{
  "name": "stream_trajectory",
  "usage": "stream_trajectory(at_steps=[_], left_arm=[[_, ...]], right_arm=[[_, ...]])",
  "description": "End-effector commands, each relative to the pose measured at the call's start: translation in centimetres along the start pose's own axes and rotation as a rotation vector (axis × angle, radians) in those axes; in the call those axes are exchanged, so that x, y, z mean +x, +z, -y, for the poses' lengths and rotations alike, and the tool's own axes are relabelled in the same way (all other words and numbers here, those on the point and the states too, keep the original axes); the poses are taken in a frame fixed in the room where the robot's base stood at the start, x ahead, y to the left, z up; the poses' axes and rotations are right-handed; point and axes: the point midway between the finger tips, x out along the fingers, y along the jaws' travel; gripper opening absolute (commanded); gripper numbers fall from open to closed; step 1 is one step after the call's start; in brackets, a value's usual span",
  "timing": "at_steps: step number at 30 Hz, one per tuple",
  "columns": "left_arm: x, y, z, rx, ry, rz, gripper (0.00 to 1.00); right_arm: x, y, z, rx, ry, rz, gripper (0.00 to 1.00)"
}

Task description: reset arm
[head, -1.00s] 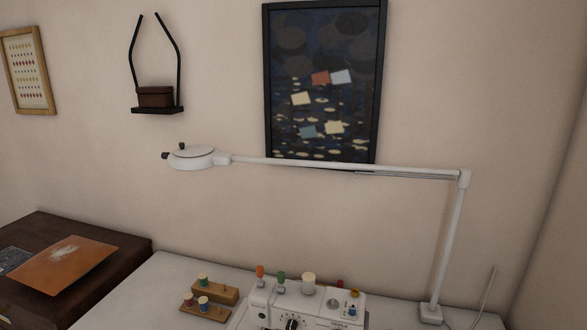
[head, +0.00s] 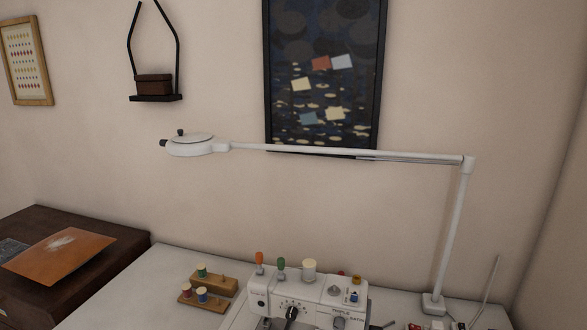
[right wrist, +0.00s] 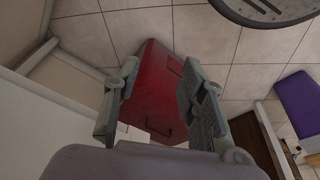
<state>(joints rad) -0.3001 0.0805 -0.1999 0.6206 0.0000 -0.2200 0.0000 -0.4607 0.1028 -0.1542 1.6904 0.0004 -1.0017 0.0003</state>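My right gripper (right wrist: 155,115) shows in the right wrist view with its two fingers apart and nothing between them. Beyond the fingers, at a distance, a red box-like object (right wrist: 155,85) stands on the tiled floor. Neither of my grippers shows in the head view. My left gripper is in no frame.
In the head view, a white table (head: 150,290) holds a sewing machine (head: 310,295), a thread stand (head: 208,290) and a long-armed white lamp (head: 350,154). A dark cabinet (head: 110,262) stands left. The right wrist view shows a purple object (right wrist: 298,100) and free tiled floor (right wrist: 140,25).

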Motion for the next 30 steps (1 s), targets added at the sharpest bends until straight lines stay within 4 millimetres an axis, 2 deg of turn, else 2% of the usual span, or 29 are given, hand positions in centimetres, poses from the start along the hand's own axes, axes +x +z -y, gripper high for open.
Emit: stream_trajectory(at_steps=[1, 6, 9, 12, 15, 19, 22, 30], left_arm=[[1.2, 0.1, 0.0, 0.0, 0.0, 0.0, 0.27], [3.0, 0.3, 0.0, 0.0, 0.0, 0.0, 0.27], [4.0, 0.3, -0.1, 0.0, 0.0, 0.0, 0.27], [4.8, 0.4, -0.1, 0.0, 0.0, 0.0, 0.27], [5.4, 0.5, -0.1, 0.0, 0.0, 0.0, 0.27], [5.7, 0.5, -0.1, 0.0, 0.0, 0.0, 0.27], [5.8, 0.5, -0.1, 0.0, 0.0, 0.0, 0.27], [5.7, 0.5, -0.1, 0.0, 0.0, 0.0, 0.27]], right_arm=[[3.8, 2.1, 0.1, -0.002, -0.001, 0.022, 0.38], [12.2, 8.7, 0.5, -0.012, -0.006, 0.061, 0.38], [15.9, 13.1, 0.7, -0.017, -0.008, 0.084, 0.38], [18.6, 17.2, 0.7, -0.022, -0.009, 0.102, 0.38], [20.0, 20.4, 0.8, -0.026, -0.01, 0.115, 0.38], [20.8, 22.9, 0.7, -0.029, -0.011, 0.124, 0.38], [20.9, 23.6, 0.7, -0.03, -0.011, 0.126, 0.38], [20.9, 23.6, 0.7, -0.03, -0.011, 0.126, 0.38]])
